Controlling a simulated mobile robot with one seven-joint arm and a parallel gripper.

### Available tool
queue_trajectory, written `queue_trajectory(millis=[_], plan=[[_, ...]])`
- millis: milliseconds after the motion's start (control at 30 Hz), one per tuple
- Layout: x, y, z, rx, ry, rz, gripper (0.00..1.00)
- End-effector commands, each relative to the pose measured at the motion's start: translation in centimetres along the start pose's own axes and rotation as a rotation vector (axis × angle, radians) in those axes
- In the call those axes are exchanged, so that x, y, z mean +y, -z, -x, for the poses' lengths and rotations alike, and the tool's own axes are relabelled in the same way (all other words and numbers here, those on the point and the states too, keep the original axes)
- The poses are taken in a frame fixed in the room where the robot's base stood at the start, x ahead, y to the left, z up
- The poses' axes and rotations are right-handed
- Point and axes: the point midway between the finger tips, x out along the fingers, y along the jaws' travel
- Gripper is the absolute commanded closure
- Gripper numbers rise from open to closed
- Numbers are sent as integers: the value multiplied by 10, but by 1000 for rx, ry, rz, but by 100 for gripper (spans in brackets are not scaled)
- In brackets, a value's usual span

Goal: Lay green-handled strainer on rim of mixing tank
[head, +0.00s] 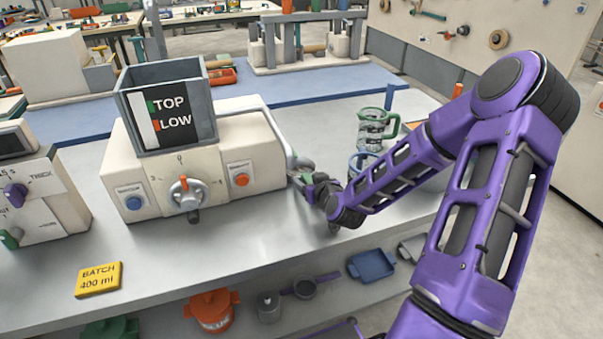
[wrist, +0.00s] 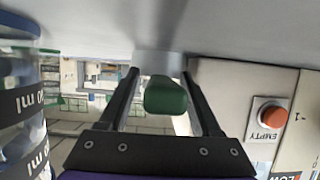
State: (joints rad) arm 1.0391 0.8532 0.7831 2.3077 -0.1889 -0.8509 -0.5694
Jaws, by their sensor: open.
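My gripper (head: 304,182) is open at the right end of the cream machine, low over the bench. In the wrist view its two fingers (wrist: 160,74) stand on either side of a green block-like grip (wrist: 166,96), with clear gaps. A pale grey part shows behind the grip; I cannot tell whether it belongs to a strainer or to the machine. The grey open-topped tank (head: 135,105), marked TOP and LOW, stands on the machine; its near rim is bare.
A green-handled jug (head: 374,127) and a blue-rimmed jug (head: 356,168) stand close to my arm; a clear jug (wrist: 22,100) fills the wrist view's left edge. The machine's orange button (wrist: 269,114) is at the right there.

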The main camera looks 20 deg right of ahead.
Motion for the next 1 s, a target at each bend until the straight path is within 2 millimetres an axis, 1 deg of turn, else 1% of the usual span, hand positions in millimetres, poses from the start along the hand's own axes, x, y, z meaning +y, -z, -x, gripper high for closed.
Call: queue_trajectory(millis=[67,100,267,400,433,800,1000], plan=[[0,0,0,0,0,0,37],[0,0,0,0,0,0,44],[0,0,0,0,0,0,73],[0,0,0,0,0,0,98],[0,0,0,0,0,0,100],[0,1,0,0,0,0,100],[0,10,4,1,0,2,100]])
